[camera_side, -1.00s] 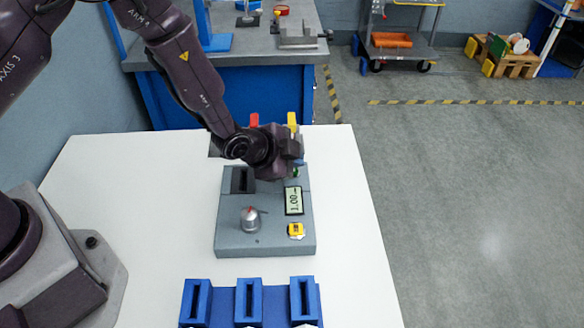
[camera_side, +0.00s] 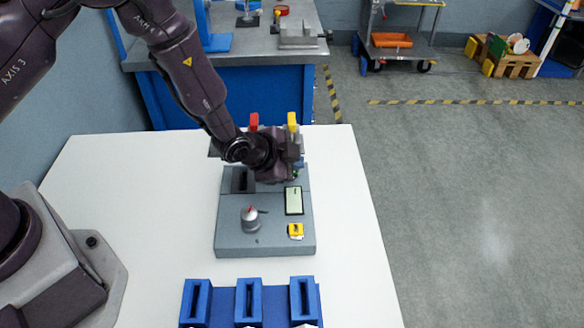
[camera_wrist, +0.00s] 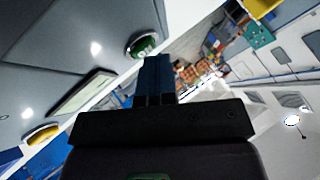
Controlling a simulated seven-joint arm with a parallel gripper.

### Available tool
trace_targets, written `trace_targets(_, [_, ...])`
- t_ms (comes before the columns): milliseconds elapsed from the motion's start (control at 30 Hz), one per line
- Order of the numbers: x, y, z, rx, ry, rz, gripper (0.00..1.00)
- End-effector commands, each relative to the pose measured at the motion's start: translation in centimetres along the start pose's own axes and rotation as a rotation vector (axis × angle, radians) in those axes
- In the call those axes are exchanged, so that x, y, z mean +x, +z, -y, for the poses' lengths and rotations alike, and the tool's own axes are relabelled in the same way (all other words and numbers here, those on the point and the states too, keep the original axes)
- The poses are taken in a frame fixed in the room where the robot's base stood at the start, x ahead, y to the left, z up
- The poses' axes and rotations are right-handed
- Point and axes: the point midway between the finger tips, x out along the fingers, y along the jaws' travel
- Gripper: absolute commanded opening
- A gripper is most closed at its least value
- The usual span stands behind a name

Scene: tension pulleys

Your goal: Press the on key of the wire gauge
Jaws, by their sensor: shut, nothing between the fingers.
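The wire gauge (camera_side: 265,241) is a grey box on the white table. It has a blank pale display (camera_side: 293,201), a yellow key (camera_side: 296,231) and a small green key (camera_side: 295,174) near its far right. In the wrist view the green key (camera_wrist: 143,45) is round with a pale label too small to read. My gripper (camera_side: 298,164) is over the gauge's far right part, close to the green key. In the wrist view its dark blue fingers (camera_wrist: 157,62) are shut and empty, their tips beside the green key. I cannot tell whether they touch it.
The gauge also carries a silver knob (camera_side: 250,219) with a red mark and a dark slot (camera_side: 242,180). Red (camera_side: 254,120) and yellow (camera_side: 292,120) upright parts stand behind my gripper. A blue slotted rack (camera_side: 224,305) sits at the front. The table's right side is clear.

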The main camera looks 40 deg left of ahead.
Motion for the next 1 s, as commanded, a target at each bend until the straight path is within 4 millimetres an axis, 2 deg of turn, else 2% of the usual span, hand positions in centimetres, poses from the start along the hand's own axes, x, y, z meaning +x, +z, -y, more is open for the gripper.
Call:
trace_targets(367, [-1.1,-0.7,0.7,0.000,0.001,0.001,0.00])
trace_targets(733, [-1.3,-0.9,0.9,0.000,0.001,0.001,0.00])
trace_targets(1000, [-3.1,-2.2,2.2,-0.001,-0.001,-0.001,0.00])
